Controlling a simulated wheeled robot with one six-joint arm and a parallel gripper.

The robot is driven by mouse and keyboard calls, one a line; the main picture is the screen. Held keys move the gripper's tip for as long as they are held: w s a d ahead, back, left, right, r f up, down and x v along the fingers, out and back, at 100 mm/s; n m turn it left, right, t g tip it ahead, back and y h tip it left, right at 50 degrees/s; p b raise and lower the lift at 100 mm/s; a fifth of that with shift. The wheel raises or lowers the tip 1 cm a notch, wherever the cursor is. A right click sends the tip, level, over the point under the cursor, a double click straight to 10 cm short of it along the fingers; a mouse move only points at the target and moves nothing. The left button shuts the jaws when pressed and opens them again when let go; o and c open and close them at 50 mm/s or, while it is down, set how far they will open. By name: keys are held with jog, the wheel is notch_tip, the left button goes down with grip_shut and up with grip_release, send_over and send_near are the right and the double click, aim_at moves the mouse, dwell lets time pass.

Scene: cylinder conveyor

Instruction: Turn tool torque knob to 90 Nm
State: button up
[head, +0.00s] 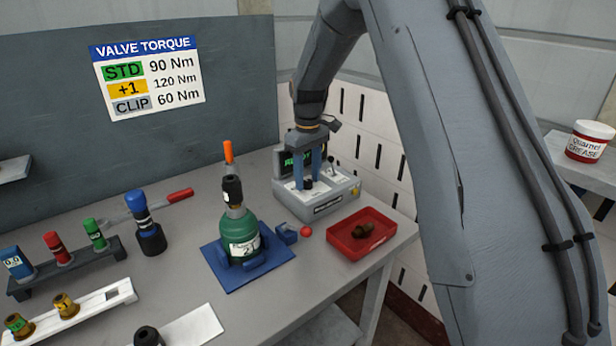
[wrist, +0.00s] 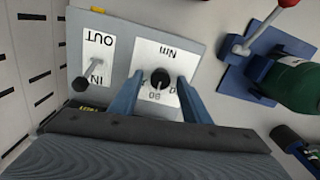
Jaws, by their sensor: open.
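The torque knob (wrist: 160,77) is a small black knob on a white dial plate (wrist: 172,55) marked "Nm", with upside-down numbers around it, too small to read surely. It sits on a grey control box (head: 323,207); the knob also shows dark in the head view (head: 308,184). My gripper (head: 311,170) points down over the box. In the wrist view, its two blue fingers (wrist: 160,80) stand apart on either side of the knob, with a gap on each side. The gripper is open. The knob's pointer mark is hard to make out.
A lever marked IN and OUT (wrist: 95,70) is beside the dial. A green bottle-like part (head: 239,232) stands in a blue fixture (head: 222,268). A red tray (head: 341,243) is right of it. The sign (head: 148,75) reads STD 90, +1 120, CLIP 60 Nm.

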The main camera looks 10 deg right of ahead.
aim_at(308, 181)
jog(key=shift+r+b, duration=1.15)
jog(key=shift+r, duration=2.75)
